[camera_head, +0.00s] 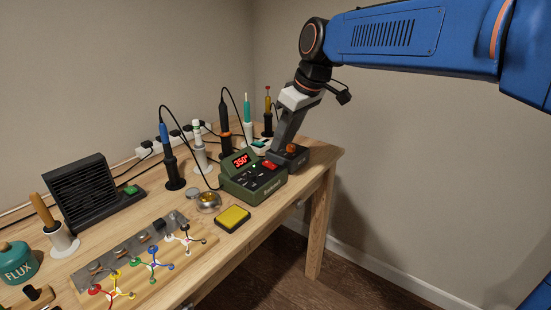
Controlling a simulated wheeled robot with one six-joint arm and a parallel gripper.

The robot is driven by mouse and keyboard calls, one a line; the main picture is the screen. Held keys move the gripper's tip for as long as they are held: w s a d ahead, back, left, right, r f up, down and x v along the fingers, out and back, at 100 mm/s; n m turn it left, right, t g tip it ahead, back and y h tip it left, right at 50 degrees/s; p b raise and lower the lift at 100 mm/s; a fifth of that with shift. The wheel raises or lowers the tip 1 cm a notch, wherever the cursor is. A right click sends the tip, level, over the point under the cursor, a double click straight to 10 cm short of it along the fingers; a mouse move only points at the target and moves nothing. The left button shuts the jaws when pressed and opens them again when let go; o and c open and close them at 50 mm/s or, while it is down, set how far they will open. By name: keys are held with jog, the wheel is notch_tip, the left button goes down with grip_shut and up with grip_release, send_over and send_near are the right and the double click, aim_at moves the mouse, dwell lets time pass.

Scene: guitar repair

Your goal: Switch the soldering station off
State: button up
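The soldering station (252,184) is a dark green box near the right end of the bench. Its red display (241,160) is lit and reads about 350°. A red rocker switch (270,165) is on its sloped top, right of the display, with dark buttons nearby. My gripper (274,156) reaches down from the upper right, its tip just above or behind the red switch. I cannot tell whether it touches the switch. I see the fingers side-on, so their opening does not show. Nothing held is visible.
A dark box with an orange knob (291,148) stands close right of the station. Irons in upright holders (172,168) stand behind, with looping cables. A yellow sponge tray (233,218) and brass-wool cup (208,202) are in front. A black louvred unit (82,190) stands left.

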aim_at(272, 165)
jog(key=x, duration=0.8)
jog(key=shift+f, duration=0.15)
